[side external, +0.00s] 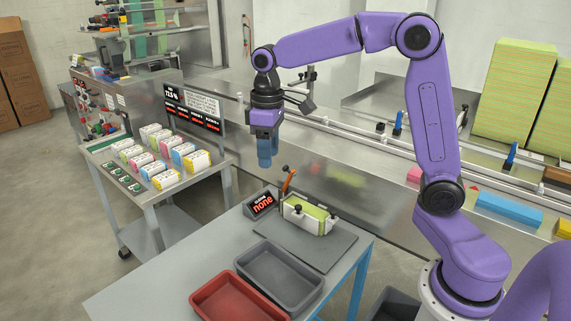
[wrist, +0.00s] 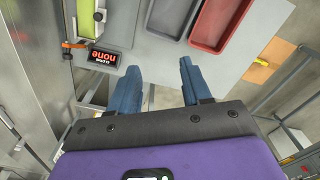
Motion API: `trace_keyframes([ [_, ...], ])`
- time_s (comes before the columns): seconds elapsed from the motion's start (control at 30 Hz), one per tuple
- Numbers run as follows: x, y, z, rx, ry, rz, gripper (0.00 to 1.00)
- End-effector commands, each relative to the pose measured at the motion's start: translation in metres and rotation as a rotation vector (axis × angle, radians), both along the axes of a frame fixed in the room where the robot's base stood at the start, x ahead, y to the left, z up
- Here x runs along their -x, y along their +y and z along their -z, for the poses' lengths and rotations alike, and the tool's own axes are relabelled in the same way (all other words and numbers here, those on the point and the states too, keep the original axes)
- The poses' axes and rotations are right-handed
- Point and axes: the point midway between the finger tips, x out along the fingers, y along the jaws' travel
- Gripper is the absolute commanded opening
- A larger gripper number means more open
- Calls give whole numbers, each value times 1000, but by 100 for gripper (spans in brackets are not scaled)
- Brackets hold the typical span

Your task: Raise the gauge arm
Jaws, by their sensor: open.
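The gauge (side external: 309,214) stands on the grey work table, a pale block with a green top and black knobs. An orange lever (side external: 288,180) rises at its far left end, tilted; I take it for the gauge arm. In the wrist view the orange lever (wrist: 75,45) lies at the upper left, beside the gauge's green strip (wrist: 88,18). A small display (side external: 262,203) reading "none" stands next to the gauge. My gripper (side external: 264,162) hangs pointing down, above and left of the gauge, touching nothing. In the wrist view its blue fingers (wrist: 157,66) are apart and empty.
A grey tray (side external: 279,274) and a red tray (side external: 238,303) sit at the table's front. A side table (side external: 200,186) at left holds several coloured packs. A steel conveyor (side external: 370,190) runs behind. A dark mat (side external: 335,250) lies under the gauge.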

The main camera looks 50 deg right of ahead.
Motion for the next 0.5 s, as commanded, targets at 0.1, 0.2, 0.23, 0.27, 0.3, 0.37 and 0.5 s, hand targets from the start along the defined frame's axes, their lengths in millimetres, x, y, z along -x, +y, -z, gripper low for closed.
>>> trace_keyframes([
  [0.1,-43,-34,-2,1,3,106,48],
  [0.2,-72,-68,-2,2,7,189,48],
  [0.23,-80,-78,-2,2,7,214,48],
  [0.27,-87,-90,-3,2,6,240,48],
  [0.3,-96,-105,-2,3,7,273,48],
  [0.37,-107,-128,-1,2,10,318,48],
  [0.5,-123,-175,1,3,11,408,48],
])
